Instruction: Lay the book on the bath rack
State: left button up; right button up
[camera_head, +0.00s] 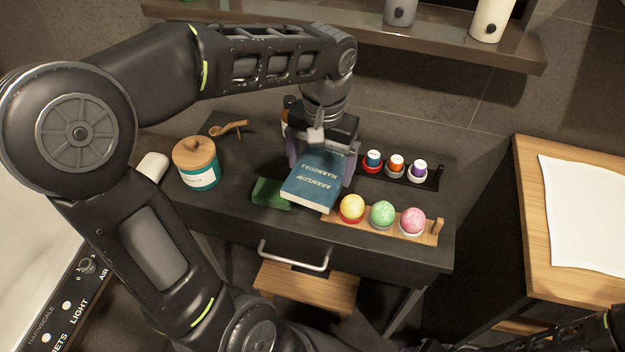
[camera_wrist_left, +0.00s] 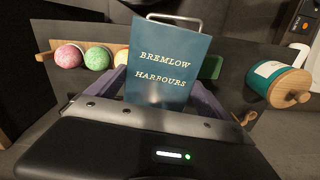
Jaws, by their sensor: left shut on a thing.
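The blue-green book (camera_head: 314,181), lettered "Bremlow Harbours", is at the middle of the dark vanity top. My left gripper (camera_head: 322,163) reaches down from above and is shut on the book, one finger along each side. In the left wrist view the book (camera_wrist_left: 168,62) stands out between the two fingers of the gripper (camera_wrist_left: 160,95). I cannot tell whether the book touches the top below it. I cannot pick out a bath rack for certain in either view. My right gripper is not in view.
A green block (camera_head: 270,193) lies beside the book. A wooden holder (camera_head: 383,232) carries yellow, green and pink balls close by. Behind is a dark rack (camera_head: 429,180) with small bottles. A teal jar (camera_head: 196,164) stands left. A wooden stand (camera_head: 529,190) with a white cloth is right.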

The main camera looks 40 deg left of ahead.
aim_at(287, 193)
pick_arm(q)
jog(key=shift+n, duration=0.7)
jog(key=s, duration=0.3)
jog(key=s+a, duration=0.1)
jog(key=s, duration=0.2)
jog(key=s+b, duration=0.1)
jog(key=s, duration=0.1)
jog(key=shift+s+a+f, duration=0.2)
jog(key=shift+s+f, duration=0.05)
jog(key=shift+s, duration=0.15)
jog(key=w+a+p, duration=0.2)
jog(key=w+a, duration=0.1)
jog(key=w, duration=0.6)
jog(key=w+a+p, duration=0.1)
jog(key=w+a, duration=0.2)
jog(key=w, duration=0.6)
jog(key=f, duration=0.6)
jog(key=shift+w+a+f, duration=0.25)
jog(key=shift+w, duration=0.1)
jog(key=shift+f, duration=0.1)
